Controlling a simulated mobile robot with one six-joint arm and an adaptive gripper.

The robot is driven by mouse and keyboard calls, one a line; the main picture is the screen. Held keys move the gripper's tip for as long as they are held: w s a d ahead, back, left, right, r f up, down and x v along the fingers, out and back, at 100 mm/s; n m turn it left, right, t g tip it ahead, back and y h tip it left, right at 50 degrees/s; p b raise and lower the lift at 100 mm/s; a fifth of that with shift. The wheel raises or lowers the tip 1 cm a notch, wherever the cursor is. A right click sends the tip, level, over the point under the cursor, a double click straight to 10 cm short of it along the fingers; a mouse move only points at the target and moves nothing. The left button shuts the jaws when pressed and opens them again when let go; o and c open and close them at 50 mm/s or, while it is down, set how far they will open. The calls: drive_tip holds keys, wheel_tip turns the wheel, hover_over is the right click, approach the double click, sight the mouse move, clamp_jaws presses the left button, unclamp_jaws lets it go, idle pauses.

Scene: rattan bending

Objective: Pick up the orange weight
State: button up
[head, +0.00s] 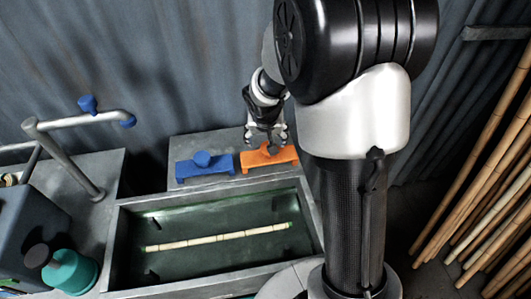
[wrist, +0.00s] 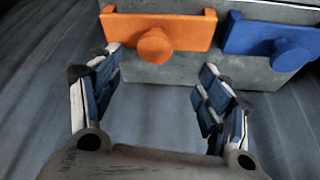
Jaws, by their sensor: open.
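The orange weight (head: 270,157) is a bar with a round knob. It sits on the grey ledge behind the trough, right of a similar blue weight (head: 205,166). In the wrist view the orange weight (wrist: 178,36) lies ahead of the fingertips, with its knob between the lines of the two fingers, and the blue weight (wrist: 275,40) is on the right. My gripper (head: 266,135) is open and empty, close above the orange weight in the head view. In the wrist view my gripper (wrist: 158,68) shows its fingers spread wide, with a gap between them. I cannot tell whether a finger touches the weight.
A metal trough (head: 215,268) of greenish liquid holds a rattan pole (head: 215,238). A bent pipe stand (head: 65,160) with blue parts stands left. A teal container (head: 70,272) is at lower left. Bamboo poles (head: 480,190) lean at right. A corrugated wall (head: 150,60) rises behind.

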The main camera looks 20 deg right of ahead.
sight(267, 152)
drive_tip(key=b+x, duration=0.1)
drive_tip(key=x, duration=0.5)
drive_tip(key=shift+d, duration=0.1)
drive_tip(key=x, duration=0.1)
drive_tip(key=b+x, duration=0.1)
drive_tip(key=x, duration=0.3)
drive_tip(key=shift+d, duration=0.4)
drive_tip(key=shift+c, duration=0.6)
clamp_jaws()
drive_tip(key=shift+w+r, duration=0.1)
